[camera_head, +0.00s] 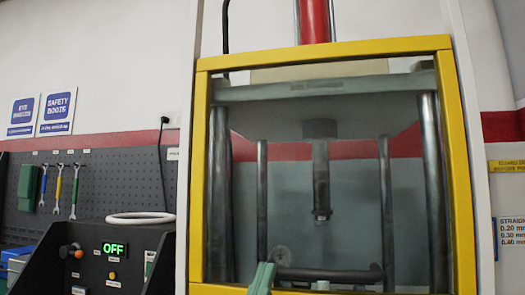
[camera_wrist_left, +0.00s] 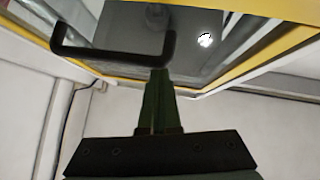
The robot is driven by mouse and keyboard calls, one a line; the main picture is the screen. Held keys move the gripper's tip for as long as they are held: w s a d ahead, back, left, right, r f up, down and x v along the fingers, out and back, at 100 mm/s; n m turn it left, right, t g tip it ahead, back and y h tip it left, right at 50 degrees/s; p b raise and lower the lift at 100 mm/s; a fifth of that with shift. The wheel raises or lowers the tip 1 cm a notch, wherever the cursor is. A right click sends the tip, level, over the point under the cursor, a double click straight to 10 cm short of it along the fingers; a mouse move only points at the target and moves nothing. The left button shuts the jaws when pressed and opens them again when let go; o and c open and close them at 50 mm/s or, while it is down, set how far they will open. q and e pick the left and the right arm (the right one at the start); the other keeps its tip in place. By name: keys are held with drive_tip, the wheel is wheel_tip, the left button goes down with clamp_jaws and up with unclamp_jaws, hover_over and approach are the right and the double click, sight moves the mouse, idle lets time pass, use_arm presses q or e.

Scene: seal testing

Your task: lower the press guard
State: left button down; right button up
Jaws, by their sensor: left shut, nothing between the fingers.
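The press guard (camera_head: 460,180) is a yellow frame around a clear panel, and it stands in front of the press in the head view. A dark bar handle (camera_head: 335,274) runs across its lower part. In the left wrist view the handle (camera_wrist_left: 110,54) is a black bent bar on the panel. My left gripper (camera_head: 263,272) has green fingers and is at the left end of the handle in the head view. In the left wrist view its fingers (camera_wrist_left: 158,75) are together and empty, with tips close by one handle end. I cannot tell whether they touch. My right gripper is not in view.
A control box (camera_head: 120,255) with a lit green OFF display stands at the left, with a pale ring (camera_head: 141,218) on top. Wrenches hang on a grey pegboard (camera_head: 110,175) behind it. Inside the press are metal columns (camera_head: 219,195) and a central ram (camera_head: 321,180).

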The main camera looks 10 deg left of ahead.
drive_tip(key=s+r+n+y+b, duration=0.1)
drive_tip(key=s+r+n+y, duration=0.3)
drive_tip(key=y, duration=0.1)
use_arm(q)
wheel_tip(320, 180, down, 10)
drive_tip(key=b, duration=0.6)
drive_tip(key=shift+w+f+b, duration=0.15)
drive_tip(key=shift+f+b, duration=0.05)
drive_tip(key=shift+b, duration=0.15)
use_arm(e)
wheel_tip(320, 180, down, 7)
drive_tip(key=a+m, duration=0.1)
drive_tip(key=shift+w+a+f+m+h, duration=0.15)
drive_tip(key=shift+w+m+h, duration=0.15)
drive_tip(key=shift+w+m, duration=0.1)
use_arm(q)
drive_tip(key=shift+r, duration=0.15)
